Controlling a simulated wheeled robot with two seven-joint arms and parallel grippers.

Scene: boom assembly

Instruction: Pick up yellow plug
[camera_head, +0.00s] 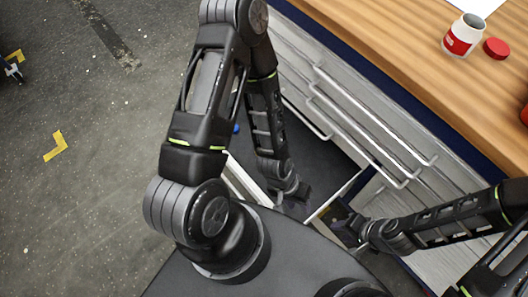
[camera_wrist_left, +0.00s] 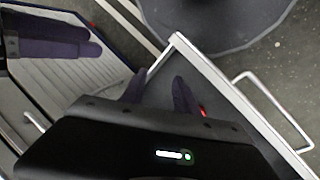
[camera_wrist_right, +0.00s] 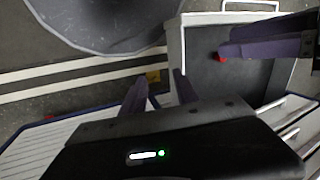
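A small yellow patch (camera_wrist_right: 153,76) shows in the right wrist view, just beyond and between my right fingertips. I cannot tell whether it is the yellow plug or a floor marking. My right gripper (camera_wrist_right: 158,88) has its fingers apart with nothing seen between them. In the head view it points down by the cabinet front (camera_head: 352,222), partly hidden in shadow. My left gripper (camera_wrist_left: 160,90) has its fingers apart and empty, over the corner of an open drawer (camera_wrist_left: 215,75). In the head view the left gripper (camera_head: 298,190) hangs just left of the right one.
A red item (camera_wrist_right: 222,57) lies in the dark open drawer. A blue spot (camera_head: 236,128) shows beside my left arm. The wooden worktop (camera_head: 400,45) holds a white jar (camera_head: 463,36) and red lid (camera_head: 497,48). Yellow floor marks (camera_head: 53,146) lie left; open floor surrounds them.

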